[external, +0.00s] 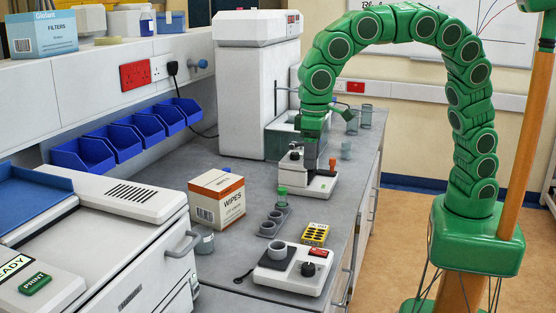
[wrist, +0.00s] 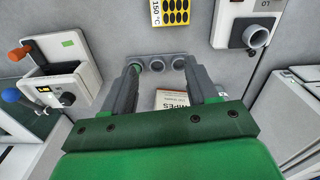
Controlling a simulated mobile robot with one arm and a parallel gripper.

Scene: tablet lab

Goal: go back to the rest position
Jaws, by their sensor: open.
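My green arm arches over the bench from the right in the external view. My gripper (external: 311,155) hangs pointing down, near the small white instrument with an orange knob (external: 318,183). In the wrist view, my gripper (wrist: 163,68) has its two grey fingers spread apart, with nothing held between them. Beyond the fingertips lies a grey rack (wrist: 157,65) with three round wells in a row. In the external view the rack (external: 268,229) holds a green-capped vial (external: 282,194) in its far well. A bit of green shows by the left finger in the wrist view.
A wipes box (external: 217,199), a yellow block with dark holes (external: 314,234) and a white device with a dark knob (external: 293,267) stand around the rack. A tall white machine (external: 257,90) stands behind. Glass beakers (external: 366,116) stand at the far right.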

